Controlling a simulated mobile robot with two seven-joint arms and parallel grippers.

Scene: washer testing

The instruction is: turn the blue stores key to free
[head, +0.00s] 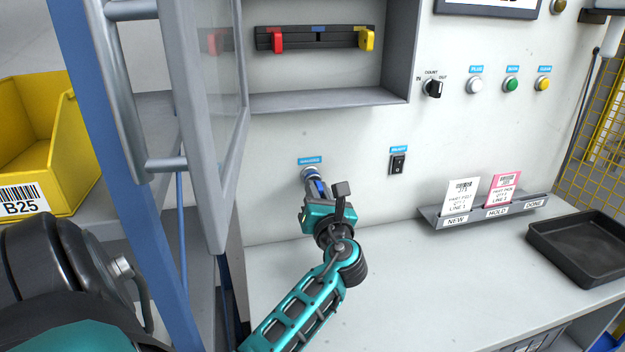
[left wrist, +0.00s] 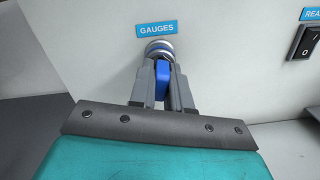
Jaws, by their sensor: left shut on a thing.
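A blue key (left wrist: 161,84) sits in a round silver lock (left wrist: 159,49) on the wall panel, under a blue label (left wrist: 157,29) reading GAUGES. The lock also shows in the head view (head: 308,172), low on the panel. My left gripper (head: 315,186) reaches up to the lock and is shut on the key, with one finger on each side of its blue head in the left wrist view. The fingers hide much of the key, and I cannot read any position marks around the lock. My right gripper is not in view.
A black rocker switch (head: 398,164) is right of the lock. An open glazed door (head: 215,130) stands close on the left. A card rack (head: 480,211) and a black tray (head: 585,250) are on the right of the counter. The counter's middle (head: 420,280) is clear.

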